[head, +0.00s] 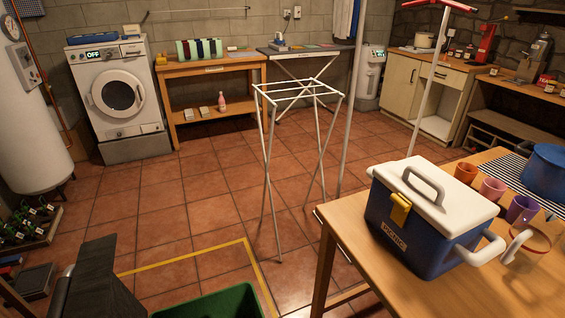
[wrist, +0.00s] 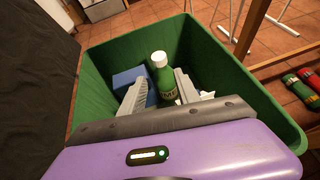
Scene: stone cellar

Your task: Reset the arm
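My gripper (wrist: 163,82) shows in the wrist view with its two grey fingers apart, over the green bin (wrist: 265,105). A green bottle (wrist: 167,88) with a white cap is in the bin and appears between the fingers in the picture. I see no clear grip on it; its lower part is partly hidden. A blue item (wrist: 128,77) and some white scraps lie in the bin beside the fingers. In the head view, the edge of the green bin (head: 215,303) shows at the bottom, and my gripper is out of sight.
A wooden table (head: 350,225) on the right carries a blue picnic cooler (head: 425,220), cups (head: 492,190) and a blue pot (head: 546,172). A folding rack (head: 300,95) stands mid-floor. A bottle crate (head: 28,225) is at left. Floor is clear between rack and washer (head: 118,95).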

